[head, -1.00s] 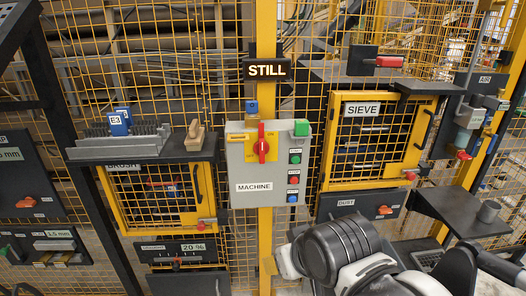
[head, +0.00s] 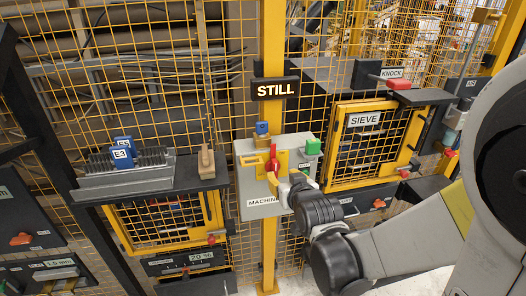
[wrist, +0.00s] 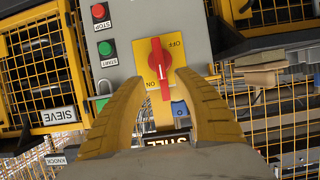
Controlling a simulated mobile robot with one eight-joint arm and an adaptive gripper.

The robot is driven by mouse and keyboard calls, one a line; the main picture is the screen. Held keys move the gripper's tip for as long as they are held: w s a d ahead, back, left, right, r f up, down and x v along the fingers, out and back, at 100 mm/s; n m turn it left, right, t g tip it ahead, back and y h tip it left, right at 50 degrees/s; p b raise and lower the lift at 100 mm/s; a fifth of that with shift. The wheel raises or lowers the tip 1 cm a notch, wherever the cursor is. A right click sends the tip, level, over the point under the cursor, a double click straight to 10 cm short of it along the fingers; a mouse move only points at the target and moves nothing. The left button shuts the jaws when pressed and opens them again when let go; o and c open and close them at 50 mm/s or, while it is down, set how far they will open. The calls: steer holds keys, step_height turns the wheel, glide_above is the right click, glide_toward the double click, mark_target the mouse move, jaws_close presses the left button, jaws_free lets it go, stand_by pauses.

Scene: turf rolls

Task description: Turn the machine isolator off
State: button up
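The machine isolator is a red rotary handle (head: 273,154) on a yellow plate (wrist: 177,47), on the grey MACHINE panel (head: 247,206). In the wrist view the handle (wrist: 158,60) stands nearly upright, with OFF printed at the plate's upper right. My gripper (wrist: 161,82) has its two yellow fingers apart, one either side of the handle's lower part. I cannot tell whether they touch it. In the head view my gripper (head: 273,182) is in front of the panel and hides part of it.
Green START (wrist: 105,48) and red STOP (wrist: 99,11) buttons sit beside the isolator. A STILL sign (head: 275,88) hangs above. A shelf (head: 150,190) juts out left; the SIEVE door (head: 330,150) is right.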

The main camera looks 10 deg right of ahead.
mark_target(276, 169)
steer(key=b+x, duration=0.1)
steer(key=x, duration=0.8)
steer(key=shift+b, duration=0.3)
jaws_close()
